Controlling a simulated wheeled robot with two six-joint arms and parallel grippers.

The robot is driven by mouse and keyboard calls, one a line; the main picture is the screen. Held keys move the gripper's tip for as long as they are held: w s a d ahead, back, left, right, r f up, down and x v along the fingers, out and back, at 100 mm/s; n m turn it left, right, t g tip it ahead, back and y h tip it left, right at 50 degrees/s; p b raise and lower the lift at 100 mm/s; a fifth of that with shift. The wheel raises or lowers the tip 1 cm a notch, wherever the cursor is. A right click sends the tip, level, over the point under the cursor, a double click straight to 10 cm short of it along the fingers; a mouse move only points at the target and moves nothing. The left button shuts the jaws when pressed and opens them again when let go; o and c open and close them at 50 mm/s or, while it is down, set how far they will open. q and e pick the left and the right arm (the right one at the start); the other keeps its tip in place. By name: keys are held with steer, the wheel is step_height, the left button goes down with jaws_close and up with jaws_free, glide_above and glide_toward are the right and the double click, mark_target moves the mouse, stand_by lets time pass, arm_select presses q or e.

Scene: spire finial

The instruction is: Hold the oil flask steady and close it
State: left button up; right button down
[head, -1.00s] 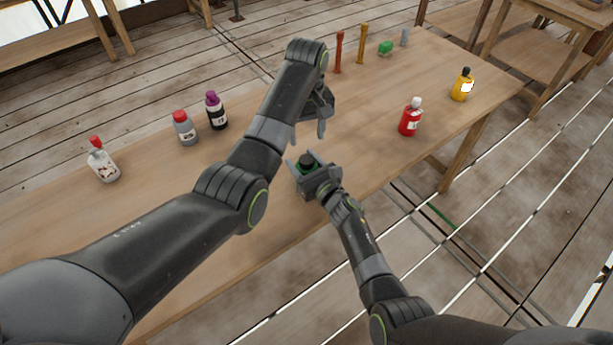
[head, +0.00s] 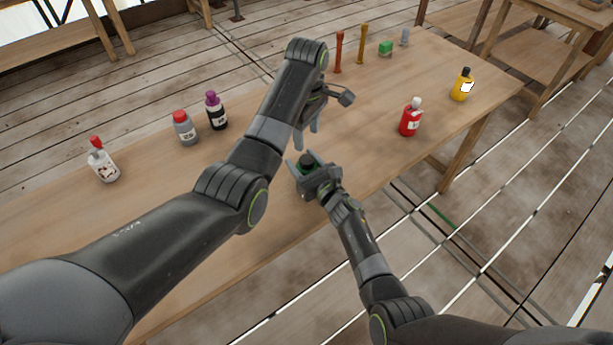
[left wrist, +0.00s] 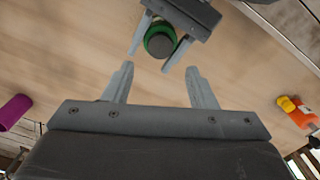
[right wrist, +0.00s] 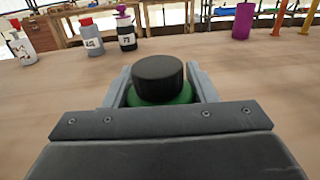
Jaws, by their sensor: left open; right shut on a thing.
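The oil flask, green with a wide black cap (right wrist: 158,78), stands upright between the fingers of my right gripper (head: 304,163). The right gripper is shut on its green body (right wrist: 182,98), near the table's front edge. The cap sits on top of the flask; I cannot tell how tight it is. My left gripper (head: 306,134) is open and empty, pointing down above and just behind the flask. In the left wrist view the flask (left wrist: 160,42) lies beyond the open fingertips, apart from them. The flask's lower part is hidden by the right gripper.
On the table (head: 240,215), a white bottle (head: 103,163), a grey bottle (head: 185,130) and a black bottle (head: 217,115) stand left. A red bottle (head: 411,120) and yellow bottle (head: 462,88) stand right. A green block (head: 385,48) is at the back. A purple cylinder (right wrist: 243,20) stands behind the flask.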

mark_target(307, 159)
arm_select(q)
steer(key=shift+f, duration=4)
